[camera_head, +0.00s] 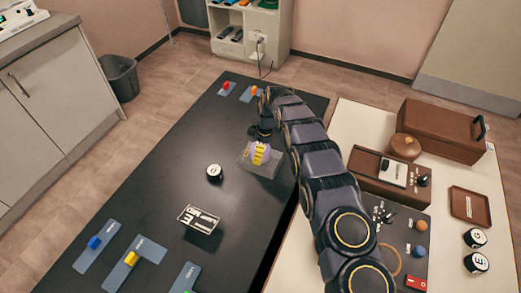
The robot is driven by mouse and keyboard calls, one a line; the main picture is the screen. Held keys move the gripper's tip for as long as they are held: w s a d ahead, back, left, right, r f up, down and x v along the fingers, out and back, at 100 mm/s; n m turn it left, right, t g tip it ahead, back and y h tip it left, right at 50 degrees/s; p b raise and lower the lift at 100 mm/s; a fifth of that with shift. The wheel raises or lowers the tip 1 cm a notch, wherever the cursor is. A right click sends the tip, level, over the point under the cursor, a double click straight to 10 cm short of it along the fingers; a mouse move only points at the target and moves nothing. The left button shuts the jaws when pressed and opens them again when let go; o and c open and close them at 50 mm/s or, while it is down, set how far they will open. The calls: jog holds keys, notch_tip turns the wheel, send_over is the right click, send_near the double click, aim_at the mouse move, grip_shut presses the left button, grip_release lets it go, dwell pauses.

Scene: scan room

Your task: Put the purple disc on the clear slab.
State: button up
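A purple rounded piece, likely the purple disc (252,150), is at the clear slab (247,164), just behind or against a yellow ridged piece (261,155). It appears to rest on the slab, but I cannot tell whether it lies flat or touches the yellow piece. The clear slab is a see-through greyish plate on the black table. My gripper (263,135) points down just behind the purple piece, very close to it. Its fingers are small and dark against the table, so I cannot tell whether they are open or touching the disc.
The black table (160,175) has bare room left of the slab. A round black piece (214,172) and a labelled plate (200,218) stand nearer. Coloured blocks on blue plates (98,245) lie at the front left. A cream table (335,125) with brown boxes (440,130) is at right.

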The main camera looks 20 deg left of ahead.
jog(key=o, duration=0.5)
jog(key=shift+r, duration=0.15)
jog(key=r, duration=0.4)
jog(key=d+r, duration=0.1)
jog(key=r, duration=0.7)
jog(key=shift+w+d, duration=0.1)
jog(key=shift+d, duration=0.15)
